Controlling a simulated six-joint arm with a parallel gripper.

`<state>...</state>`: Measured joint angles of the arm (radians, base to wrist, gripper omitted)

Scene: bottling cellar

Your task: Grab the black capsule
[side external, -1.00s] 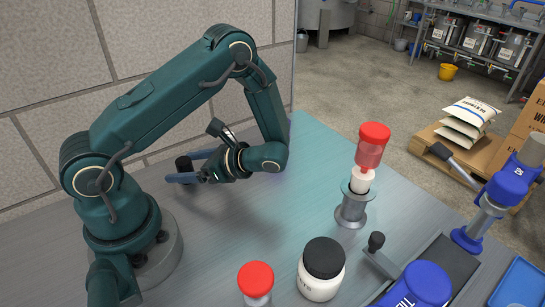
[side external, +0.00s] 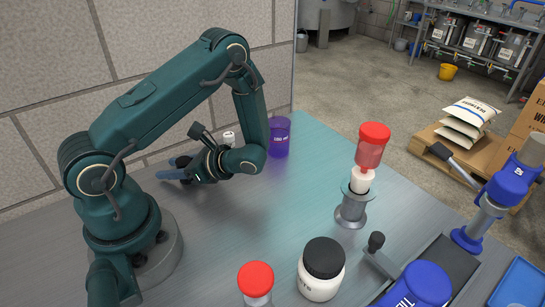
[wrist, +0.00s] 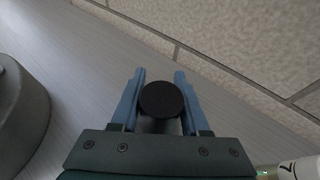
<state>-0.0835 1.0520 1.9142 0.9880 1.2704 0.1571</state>
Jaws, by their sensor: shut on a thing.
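The black capsule (wrist: 161,100) shows in the wrist view as a dark round top between my two blue fingers. My gripper (wrist: 159,85) is shut on it, with a finger on each side. In the side view my gripper (side external: 172,174) is low over the left part of the table near the wall. A small part of the black capsule (side external: 183,161) shows there beside the fingers. The rest of it is hidden by my gripper, so I cannot tell whether it touches the table.
A purple cup (side external: 279,137) and a small white bottle (side external: 229,138) stand behind my arm. A black-lidded white jar (side external: 321,272), a red-capped container (side external: 256,281) and a metal stand (side external: 351,209) with a red-topped piece are at front and right. The table's middle is clear.

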